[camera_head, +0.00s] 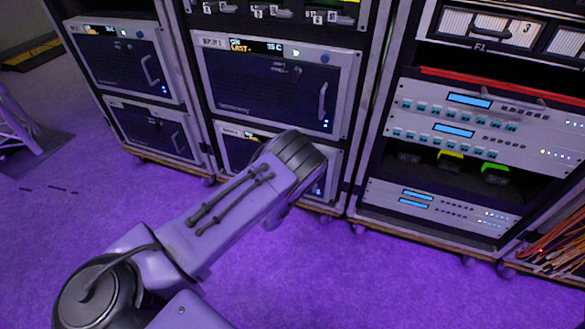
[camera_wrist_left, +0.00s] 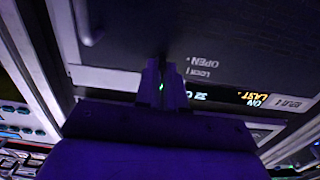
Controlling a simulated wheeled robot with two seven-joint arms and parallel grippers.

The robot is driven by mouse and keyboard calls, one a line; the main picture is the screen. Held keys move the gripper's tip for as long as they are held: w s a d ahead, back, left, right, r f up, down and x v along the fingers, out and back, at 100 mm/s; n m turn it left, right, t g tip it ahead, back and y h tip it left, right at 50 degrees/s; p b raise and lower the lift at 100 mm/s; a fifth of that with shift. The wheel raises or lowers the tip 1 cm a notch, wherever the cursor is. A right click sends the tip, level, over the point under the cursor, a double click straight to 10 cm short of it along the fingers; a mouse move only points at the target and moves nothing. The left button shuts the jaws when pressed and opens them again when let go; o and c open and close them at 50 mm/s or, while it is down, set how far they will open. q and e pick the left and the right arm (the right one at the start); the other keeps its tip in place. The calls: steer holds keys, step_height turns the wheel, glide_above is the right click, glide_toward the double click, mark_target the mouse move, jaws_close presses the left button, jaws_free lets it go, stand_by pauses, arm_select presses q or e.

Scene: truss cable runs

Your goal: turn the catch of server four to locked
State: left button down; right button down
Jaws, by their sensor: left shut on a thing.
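The lower middle server (camera_head: 236,151) sits in the middle rack, largely hidden behind my left arm in the head view. In the left wrist view its dark front panel (camera_wrist_left: 235,35) appears upside down, with a lit display (camera_wrist_left: 232,95) reading ON and LAST. The words OPEN and LOCK are printed on the panel beside my left gripper (camera_wrist_left: 165,72). The gripper is shut at the panel, on what appears to be the catch. The catch is hidden by the fingers, so its angle cannot be told. My right gripper is out of view.
A larger server (camera_head: 275,88) is just above, with a handle on its right. Two more servers (camera_head: 125,60) are in the left rack. The right rack (camera_head: 470,115) holds units with blue displays. Orange cables (camera_head: 562,245) hang at far right. The purple floor in front is clear.

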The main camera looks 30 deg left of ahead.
arm_select(q)
steer(key=c, duration=1.2)
jaws_free()
steer(key=shift+c, duration=0.2)
steer(key=p+v, duration=0.3)
steer(key=v, duration=0.7)
steer(key=shift+s, duration=0.25)
